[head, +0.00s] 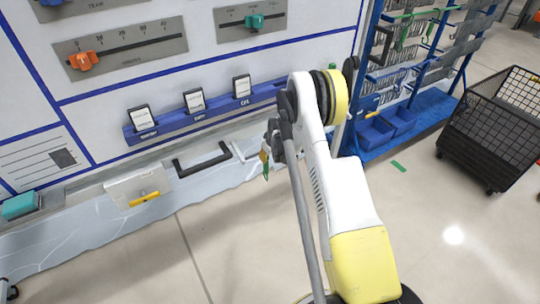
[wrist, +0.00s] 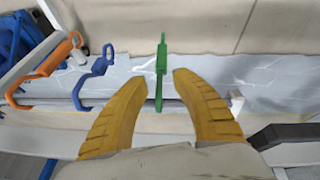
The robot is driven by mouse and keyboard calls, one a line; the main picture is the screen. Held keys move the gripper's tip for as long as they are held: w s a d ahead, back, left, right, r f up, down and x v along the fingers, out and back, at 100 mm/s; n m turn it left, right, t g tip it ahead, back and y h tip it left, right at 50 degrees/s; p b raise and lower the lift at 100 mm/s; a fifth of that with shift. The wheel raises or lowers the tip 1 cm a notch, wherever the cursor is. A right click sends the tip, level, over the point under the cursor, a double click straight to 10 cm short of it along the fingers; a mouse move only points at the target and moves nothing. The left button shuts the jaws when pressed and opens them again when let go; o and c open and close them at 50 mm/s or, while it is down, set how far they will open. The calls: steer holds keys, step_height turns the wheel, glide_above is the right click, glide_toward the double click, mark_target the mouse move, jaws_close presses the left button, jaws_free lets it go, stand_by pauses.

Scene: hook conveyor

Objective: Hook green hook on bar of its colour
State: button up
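A slim green hook (wrist: 161,70) stands out between the two yellow fingers of my gripper (wrist: 159,78) in the wrist view. Gaps show on both sides of it, so the fingers are apart and do not clasp it. In the head view a small green piece (head: 266,172), probably this hook, shows just below my gripper (head: 265,156), which is partly hidden by my arm. A rack (head: 375,75) with coloured parts stands at the upper right, with green pieces (head: 404,31) near its top. I cannot tell which of its parts is the green bar.
An orange hook (wrist: 52,55) and a blue hook (wrist: 92,75) are left of the green one in the wrist view. A panel with sliders (head: 120,47) stands behind. A black mesh cart (head: 492,130) is at the right. Open floor (head: 440,245) lies in front.

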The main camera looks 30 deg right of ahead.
mark_target(266, 165)
steer(key=shift+b+x, duration=0.7)
steer(key=shift+x, duration=1.6)
steer(key=shift+c, duration=0.2)
jaws_close()
